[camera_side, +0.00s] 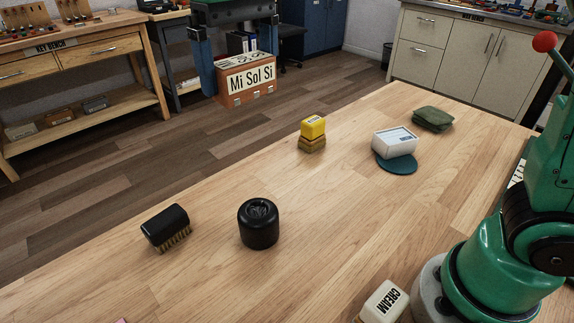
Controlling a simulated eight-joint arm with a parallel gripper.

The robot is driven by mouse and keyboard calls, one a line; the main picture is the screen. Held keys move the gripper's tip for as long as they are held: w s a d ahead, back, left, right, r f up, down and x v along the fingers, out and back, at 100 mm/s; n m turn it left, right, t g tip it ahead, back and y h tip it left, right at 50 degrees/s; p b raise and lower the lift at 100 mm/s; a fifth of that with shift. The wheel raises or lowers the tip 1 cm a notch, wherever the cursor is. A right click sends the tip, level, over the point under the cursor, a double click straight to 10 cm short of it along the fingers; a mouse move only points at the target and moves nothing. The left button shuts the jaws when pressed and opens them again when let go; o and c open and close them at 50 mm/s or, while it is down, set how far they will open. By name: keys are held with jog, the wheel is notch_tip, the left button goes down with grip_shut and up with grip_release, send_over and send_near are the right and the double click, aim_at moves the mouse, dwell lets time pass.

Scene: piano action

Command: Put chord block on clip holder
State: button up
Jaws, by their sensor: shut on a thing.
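The chord block (254,97) is an orange-brown block with white labels reading "Mi Sol Si". My gripper (240,72) hangs at the top of the side view, with a green body and two blue fingers. The fingers are shut on the block, one on each side, and hold it up, roughly level. In the picture the block shows against the floor beyond the table's far edge. No thing in view is clearly a clip holder, and I cannot tell which one it is.
The wooden table (225,185) bears a black brush (165,226), a black round thing (258,224), a yellow-topped block (313,128), a white box (394,142) on a teal disc (398,166), a green cloth (433,117) and a "CREAM" block (384,302). The table's middle is clear.

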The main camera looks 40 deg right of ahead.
aim_at(255, 207)
notch_tip(255, 207, down, 19)
jog(key=shift+f, duration=0.1)
dwell(0.4)
jog(key=o, duration=0.9)
jog(key=shift+f, duration=0.1)
jog(key=shift+o, duration=0.2)
notch_tip(255, 207, up, 12)
jog(key=s+d+f+t, duration=0.2)
jog(key=d+f+t, duration=0.1)
jog(key=d, duration=0.3)
jog(key=s+d+f+t, duration=0.3)
jog(key=d+t, duration=0.1)
jog(key=d, duration=0.2)
jog(key=shift+s, duration=0.25)
